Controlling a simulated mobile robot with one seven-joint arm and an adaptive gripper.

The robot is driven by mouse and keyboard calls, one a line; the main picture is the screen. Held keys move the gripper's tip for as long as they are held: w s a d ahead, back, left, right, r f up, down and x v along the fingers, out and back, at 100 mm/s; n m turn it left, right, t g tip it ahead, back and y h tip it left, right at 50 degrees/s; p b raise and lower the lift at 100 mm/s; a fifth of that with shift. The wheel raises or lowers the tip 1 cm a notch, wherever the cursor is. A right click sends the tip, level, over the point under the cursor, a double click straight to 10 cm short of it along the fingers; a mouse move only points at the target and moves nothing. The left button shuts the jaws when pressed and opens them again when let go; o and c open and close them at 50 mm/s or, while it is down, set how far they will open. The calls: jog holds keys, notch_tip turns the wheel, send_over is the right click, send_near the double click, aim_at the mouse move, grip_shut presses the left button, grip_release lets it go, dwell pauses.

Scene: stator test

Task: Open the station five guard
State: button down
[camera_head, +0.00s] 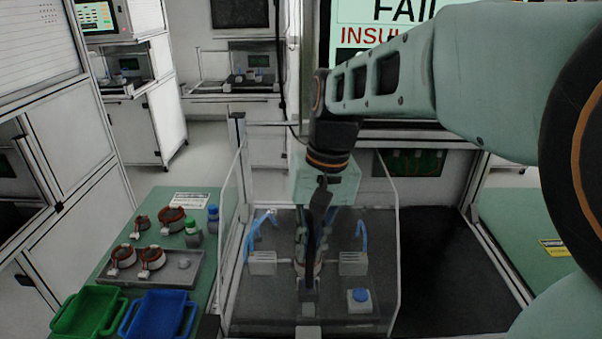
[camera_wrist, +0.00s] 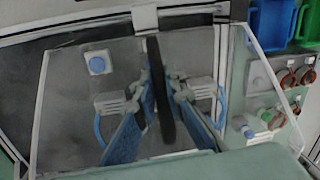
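The clear guard (camera_head: 398,270) covers the test station in front of me and looks lowered. Its clear panel also shows in the wrist view (camera_wrist: 65,115). A dark upright bar (camera_head: 309,283), seen in the wrist view too (camera_wrist: 155,60), runs up the guard's middle. My gripper (camera_head: 311,235) is at this bar. In the wrist view its fingers (camera_wrist: 161,84) lie on either side of the bar, close to it. I cannot tell whether they press on it. Behind the guard are grey blocks with blue cables (camera_head: 352,262) and a blue button (camera_head: 359,296). No station number is readable.
Left of the guard, a green table (camera_head: 128,208) holds a grey tray (camera_head: 190,283) with copper-wound stators, bottles (camera_head: 193,234), a green bin (camera_head: 88,311) and a blue bin (camera_head: 158,314). A screen (camera_head: 365,15) behind reads FAIL. The dark surface (camera_head: 440,270) at right is bare.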

jog(key=shift+d, duration=0.1)
dwell(0.3)
jog(key=s+d+p, duration=0.1)
jog(key=d+p, duration=0.1)
jog(key=d, duration=3.1)
jog(key=shift+d, duration=0.4)
jog(key=c, duration=2)
grip_release()
jog(key=shift+r, duration=0.1)
jog(key=r, duration=0.4)
jog(key=d+r, duration=0.1)
jog(key=r, duration=0.6)
jog(key=shift+d+r, duration=0.25)
jog(key=shift+r, duration=0.15)
